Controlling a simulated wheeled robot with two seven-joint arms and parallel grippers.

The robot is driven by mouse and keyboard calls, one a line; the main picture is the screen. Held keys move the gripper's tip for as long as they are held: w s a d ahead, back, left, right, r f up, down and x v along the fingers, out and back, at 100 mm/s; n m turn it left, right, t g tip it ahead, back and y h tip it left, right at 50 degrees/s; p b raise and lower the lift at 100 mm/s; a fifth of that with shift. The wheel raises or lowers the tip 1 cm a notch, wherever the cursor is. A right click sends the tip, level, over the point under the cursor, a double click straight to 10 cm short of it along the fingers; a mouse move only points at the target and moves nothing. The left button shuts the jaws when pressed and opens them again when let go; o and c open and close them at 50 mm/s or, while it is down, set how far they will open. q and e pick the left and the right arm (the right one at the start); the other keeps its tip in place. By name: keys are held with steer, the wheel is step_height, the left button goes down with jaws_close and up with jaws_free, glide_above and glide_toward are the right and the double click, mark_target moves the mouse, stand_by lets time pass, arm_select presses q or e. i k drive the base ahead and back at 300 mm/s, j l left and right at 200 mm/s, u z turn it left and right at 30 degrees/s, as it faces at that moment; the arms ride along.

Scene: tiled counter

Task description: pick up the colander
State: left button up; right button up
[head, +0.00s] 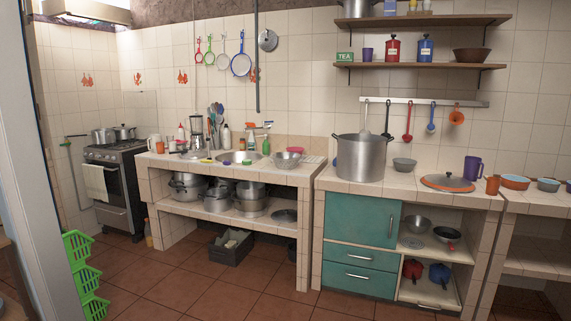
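A silvery metal bowl shape (286,160), possibly the colander, sits on the tiled counter (318,172) to the right of the sink. It is too small in the picture to make out holes for sure. A smaller grey bowl (404,164) stands farther right, beside a large steel pot, and another metal bowl (417,225) is on the shelf below that counter. Neither of my grippers is in view.
A large steel pot (360,158) stands on the right counter, with an orange-rimmed lid (447,183) beside it. Strainers (241,65) hang on the wall. Green baskets (83,278) stand at lower left, a dark crate (231,247) under the left counter. The middle floor is clear.

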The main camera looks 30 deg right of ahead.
mark_target(283, 161)
steer(key=i+z, duration=0.4)
steer(key=i, duration=1.85)
steer(key=i+z, duration=0.15)
steer(key=i, duration=0.4)
steer(key=i+j+z, duration=0.15)
steer(key=i, duration=0.4)
steer(key=i+j+z, duration=0.15)
steer(key=i, duration=0.4)
